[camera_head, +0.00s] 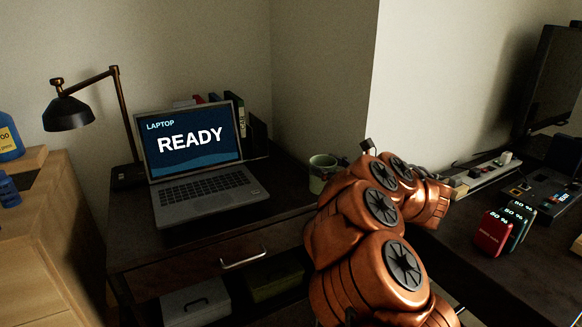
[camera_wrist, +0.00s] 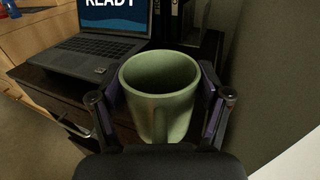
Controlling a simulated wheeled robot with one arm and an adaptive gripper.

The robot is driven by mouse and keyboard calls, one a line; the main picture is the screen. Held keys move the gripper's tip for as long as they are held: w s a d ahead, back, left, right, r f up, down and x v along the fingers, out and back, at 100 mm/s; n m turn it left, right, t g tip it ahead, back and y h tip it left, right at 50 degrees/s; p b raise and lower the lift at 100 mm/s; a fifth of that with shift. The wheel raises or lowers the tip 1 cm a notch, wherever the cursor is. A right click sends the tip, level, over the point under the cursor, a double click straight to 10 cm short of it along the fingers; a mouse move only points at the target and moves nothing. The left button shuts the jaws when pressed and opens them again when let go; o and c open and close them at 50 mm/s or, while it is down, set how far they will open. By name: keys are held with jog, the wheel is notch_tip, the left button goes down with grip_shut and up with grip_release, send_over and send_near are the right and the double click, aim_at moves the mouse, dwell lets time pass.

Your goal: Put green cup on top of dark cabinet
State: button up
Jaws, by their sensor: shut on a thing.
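The green cup (camera_wrist: 160,100) stands upright between the two fingers of my gripper (camera_wrist: 160,107) in the wrist view. The fingers are shut on its sides, and its handle faces the wrist camera. In the head view the green cup (camera_head: 322,172) shows to the right of the laptop, partly hidden behind my copper arm. My gripper is mostly hidden there by the arm. The cup is over the dark desk with the drawer (camera_head: 205,262); I cannot tell whether it touches the top. I cannot tell for sure which piece is the dark cabinet.
An open laptop (camera_head: 195,150) and a black lamp (camera_head: 70,112) stand on the dark desk. Books (camera_head: 237,112) stand behind the laptop. A wooden cabinet (camera_head: 45,215) with blue bottles is at left. A dark table (camera_head: 500,265) with battery packs (camera_head: 493,232) is at right. Walls are close behind.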

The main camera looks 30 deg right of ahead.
jog(key=shift+w+a+f, duration=0.5)
jog(key=shift+w+f, duration=0.25)
jog(key=shift+w, duration=1.3)
jog(key=shift+w+a+f, duration=0.45)
jog(key=shift+w+f, duration=0.35)
jog(key=shift+w, duration=1.25)
jog(key=shift+w+a+f, duration=0.5)
jog(key=shift+w+f, duration=0.25)
jog(key=shift+w, duration=1.3)
jog(key=shift+f+b, duration=0.15)
jog(key=shift+b, duration=0.25)
jog(key=o, duration=1.4)
jog(key=shift+c, duration=0.2)
jog(key=v, duration=1.2)
